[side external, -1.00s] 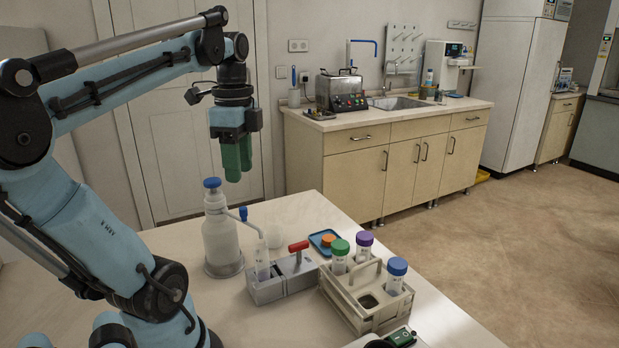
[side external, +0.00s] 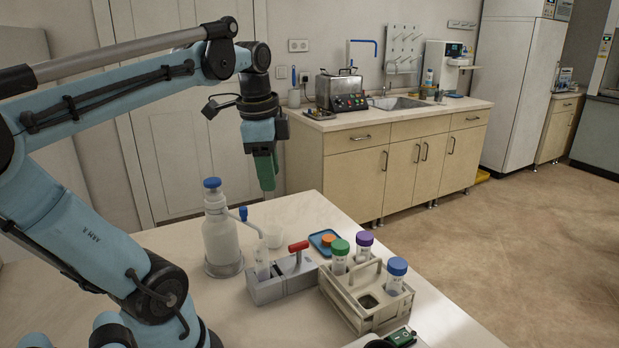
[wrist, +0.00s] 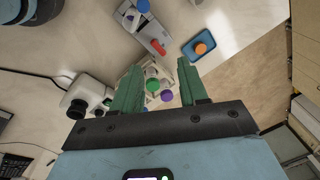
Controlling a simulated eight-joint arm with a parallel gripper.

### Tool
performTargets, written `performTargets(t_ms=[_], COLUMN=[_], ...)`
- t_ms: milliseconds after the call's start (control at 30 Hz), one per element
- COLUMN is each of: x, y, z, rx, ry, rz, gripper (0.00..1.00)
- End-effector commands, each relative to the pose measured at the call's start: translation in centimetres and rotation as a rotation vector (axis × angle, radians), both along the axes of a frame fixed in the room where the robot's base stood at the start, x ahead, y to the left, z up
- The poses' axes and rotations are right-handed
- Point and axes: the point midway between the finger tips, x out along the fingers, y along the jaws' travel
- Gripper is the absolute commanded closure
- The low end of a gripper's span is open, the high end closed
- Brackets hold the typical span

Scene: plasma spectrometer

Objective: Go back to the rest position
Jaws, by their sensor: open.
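My gripper (side external: 266,174) hangs in the air above the back of the bench, its green fingers pointing down. In the wrist view my gripper (wrist: 156,85) is open, with its two green fingers apart and nothing held between them. In the side view the fingers overlap, so the gap is hidden. The tube rack and capped tubes show beyond the fingers in the wrist view, well below and apart from them.
A white wash bottle (side external: 221,240) with a blue cap stands on the bench. A grey holder (side external: 283,287), a blue tray (side external: 316,241) with an orange cap (side external: 329,240), and a rack (side external: 345,300) with green-, purple- and blue-capped tubes stand nearby. The air around the gripper looks clear.

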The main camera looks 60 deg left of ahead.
Motion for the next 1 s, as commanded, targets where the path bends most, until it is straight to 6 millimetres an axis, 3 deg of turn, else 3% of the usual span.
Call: performTargets(t_ms=[200, 400, 500, 667, 1000], x=[4.3, 5.8, 6.0, 6.1, 6.1], y=[-6.2, -11.4, -12.9, -13.9, -13.8], z=[-5.6, -9.0, -10.0, -10.5, -10.5], rx=[-0.030, -0.164, -0.222, -0.263, -0.264], ry=[-0.249, -0.428, -0.473, -0.500, -0.499], rz=[0.207, 0.371, 0.421, 0.457, 0.461], gripper=[0.57, 0.57, 0.57, 0.57, 0.57])
